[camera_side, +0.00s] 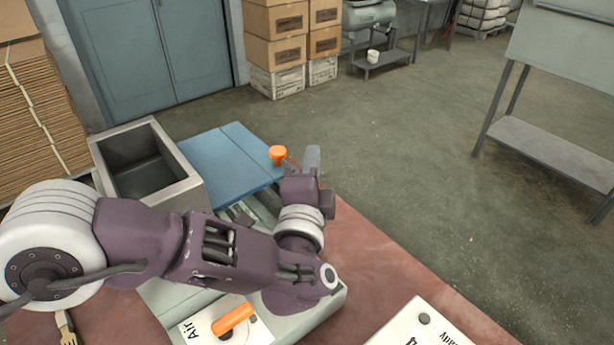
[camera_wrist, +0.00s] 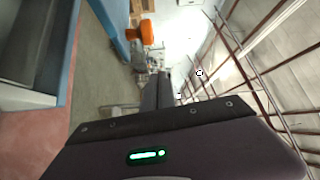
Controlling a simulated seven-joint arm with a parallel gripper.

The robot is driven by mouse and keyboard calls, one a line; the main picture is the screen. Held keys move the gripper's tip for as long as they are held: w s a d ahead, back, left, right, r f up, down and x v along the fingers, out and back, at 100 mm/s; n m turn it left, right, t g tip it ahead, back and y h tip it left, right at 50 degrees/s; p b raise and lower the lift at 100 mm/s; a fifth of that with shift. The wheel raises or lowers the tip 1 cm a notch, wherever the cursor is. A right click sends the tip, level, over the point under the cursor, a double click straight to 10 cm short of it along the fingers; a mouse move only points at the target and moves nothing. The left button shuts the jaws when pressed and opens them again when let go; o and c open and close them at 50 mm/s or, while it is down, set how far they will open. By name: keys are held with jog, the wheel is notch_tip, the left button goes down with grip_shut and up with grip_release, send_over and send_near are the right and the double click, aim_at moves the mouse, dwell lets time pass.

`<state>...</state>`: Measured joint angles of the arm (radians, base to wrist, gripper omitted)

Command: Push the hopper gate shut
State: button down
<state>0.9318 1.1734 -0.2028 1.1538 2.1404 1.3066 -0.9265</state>
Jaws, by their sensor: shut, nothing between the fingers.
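The open-topped grey hopper (camera_side: 145,170) stands at the left in the side view, looking empty. A flat blue plate (camera_side: 225,160) lies at its right, with an orange knob (camera_side: 278,154) near its right edge. This looks like the gate, but I cannot tell surely how far open it is. My gripper (camera_side: 312,158) is shut and empty, just right of the knob, with a small gap seeming to separate them. In the wrist view the knob (camera_wrist: 147,32) shows above the shut fingers (camera_wrist: 158,88). My arm hides part of the machine below the plate.
An orange lever (camera_side: 232,318) sits on a white panel marked "Air", below my arm. A white labelled box (camera_side: 420,325) stands at the bottom right of the red table (camera_side: 365,260). Open floor lies right of the table. Cardboard boxes (camera_side: 276,50) stand farther back.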

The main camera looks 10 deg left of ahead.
jog(key=a, duration=0.2)
jog(key=w+a, duration=0.1)
jog(key=shift+a+f, duration=0.2)
jog(key=shift+a, duration=0.2)
jog(key=shift+s+a, duration=1.3)
